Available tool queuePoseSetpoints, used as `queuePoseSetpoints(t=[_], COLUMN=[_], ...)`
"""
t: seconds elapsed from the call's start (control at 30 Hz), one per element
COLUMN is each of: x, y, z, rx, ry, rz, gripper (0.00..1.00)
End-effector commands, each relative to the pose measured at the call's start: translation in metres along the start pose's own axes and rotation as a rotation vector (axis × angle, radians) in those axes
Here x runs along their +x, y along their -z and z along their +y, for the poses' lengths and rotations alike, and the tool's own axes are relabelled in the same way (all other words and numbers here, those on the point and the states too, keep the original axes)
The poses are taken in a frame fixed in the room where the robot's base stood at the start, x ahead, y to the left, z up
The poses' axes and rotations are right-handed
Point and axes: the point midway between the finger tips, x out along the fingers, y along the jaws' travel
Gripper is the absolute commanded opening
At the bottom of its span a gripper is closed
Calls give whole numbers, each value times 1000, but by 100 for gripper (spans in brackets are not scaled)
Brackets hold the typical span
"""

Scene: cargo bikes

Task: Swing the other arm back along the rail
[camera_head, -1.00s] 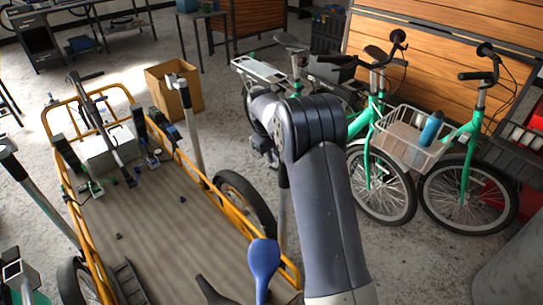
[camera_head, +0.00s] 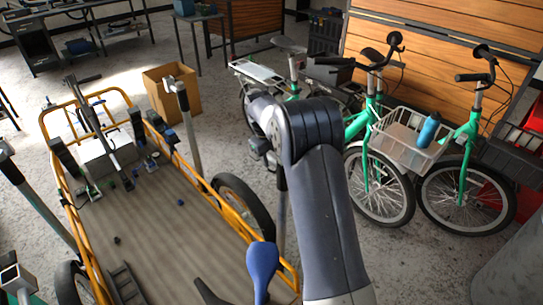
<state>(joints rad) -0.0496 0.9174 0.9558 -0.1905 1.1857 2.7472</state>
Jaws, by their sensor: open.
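A cargo bike with a yellow-orange frame (camera_head: 236,226) and a ribbed grey-brown bed stands at left and centre. A dark upright arm-like piece (camera_head: 62,152) stands by its left rail. Another dark piece (camera_head: 138,126) and a slanted one (camera_head: 160,131) stand by the right rail. I cannot tell which of these is the task's other arm. My arm rises at the centre, its elbow covering part of the view. My gripper (camera_head: 262,148) shows only as a small dark end left of the elbow, beside the bike's right wheel, apart from the rail pieces. Its fingers are mostly hidden.
A blue saddle (camera_head: 263,262) stands at the near end. A grey post (camera_head: 185,120) rises by the right rail, near a cardboard box (camera_head: 172,96). Green bikes (camera_head: 463,165), one with a white basket (camera_head: 408,148), stand at right. Concrete floor lies between.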

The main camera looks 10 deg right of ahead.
Motion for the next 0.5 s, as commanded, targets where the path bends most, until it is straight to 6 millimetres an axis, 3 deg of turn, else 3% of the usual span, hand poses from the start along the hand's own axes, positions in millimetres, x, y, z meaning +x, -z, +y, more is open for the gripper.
queuePoseSetpoints(t=[0.23, 0.5], x=[-8, -59], y=[0, -1], z=[0, 0], rx=[-1, 0], ry=[1, 1], rz=[-1, -4], gripper=[41, 41])
